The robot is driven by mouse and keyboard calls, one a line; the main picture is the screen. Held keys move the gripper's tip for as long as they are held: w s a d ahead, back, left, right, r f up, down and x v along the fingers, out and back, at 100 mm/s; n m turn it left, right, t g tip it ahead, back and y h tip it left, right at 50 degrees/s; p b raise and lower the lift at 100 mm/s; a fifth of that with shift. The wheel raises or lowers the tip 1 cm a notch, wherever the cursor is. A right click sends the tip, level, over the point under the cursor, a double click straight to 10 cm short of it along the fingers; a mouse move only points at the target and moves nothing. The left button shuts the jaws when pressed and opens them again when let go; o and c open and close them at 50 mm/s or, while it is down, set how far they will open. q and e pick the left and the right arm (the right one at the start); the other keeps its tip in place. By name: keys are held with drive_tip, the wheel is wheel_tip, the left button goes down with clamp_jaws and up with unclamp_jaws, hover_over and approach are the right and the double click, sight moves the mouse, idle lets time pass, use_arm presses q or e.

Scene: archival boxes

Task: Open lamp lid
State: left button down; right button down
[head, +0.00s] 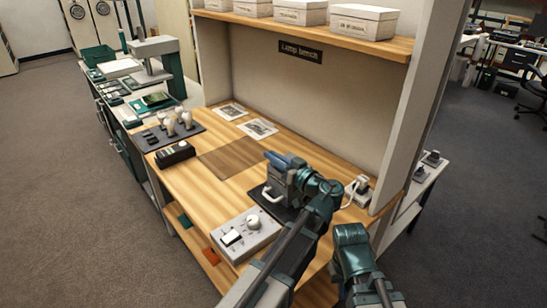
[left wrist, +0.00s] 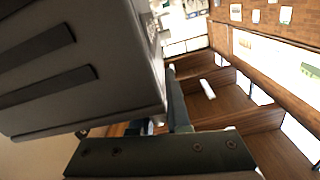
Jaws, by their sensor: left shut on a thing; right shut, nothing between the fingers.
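In the left wrist view the dark grey vented housing (left wrist: 80,65) fills the upper left, close to the camera. My left gripper (head: 284,162) is at the top of the lamp, its fingers shut on what appears to be the lid. In the left wrist view its fingers (left wrist: 177,108) reach up beside the housing, and the gripped part is mostly hidden. My right arm shows at the lower right; its fingers do not show.
A grey control box (head: 245,234) with a switch and knob stands in front of the lamp. A plug and cable (head: 358,190) are to its right. A dark tray of bulbs (head: 172,130) and a black box (head: 175,154) lie left. The brown mat (head: 230,158) is bare.

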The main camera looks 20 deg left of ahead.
sight(291, 156)
use_arm(q)
drive_tip(key=shift+w+d+r+p, duration=0.3)
drive_tip(key=shift+w+r+p, duration=0.2)
drive_tip(key=shift+r+p, duration=0.1)
drive_tip(key=shift+w+d+r+p, duration=0.35)
drive_tip(key=shift+w+d+r, duration=0.1)
drive_tip(key=shift+w, duration=0.2)
drive_tip(key=shift+w+d+r+p, duration=0.3)
drive_tip(key=shift+w+d+p, duration=0.1)
drive_tip(key=shift+w, duration=0.2)
drive_tip(key=shift+w+d+r, duration=0.2)
drive_tip(key=shift+w+d, duration=0.35)
drive_tip(key=shift+w, duration=0.25)
drive_tip(key=shift+w+d+m, duration=0.4)
drive_tip(key=shift+w+m, duration=0.1)
drive_tip(key=shift+m, duration=0.2)
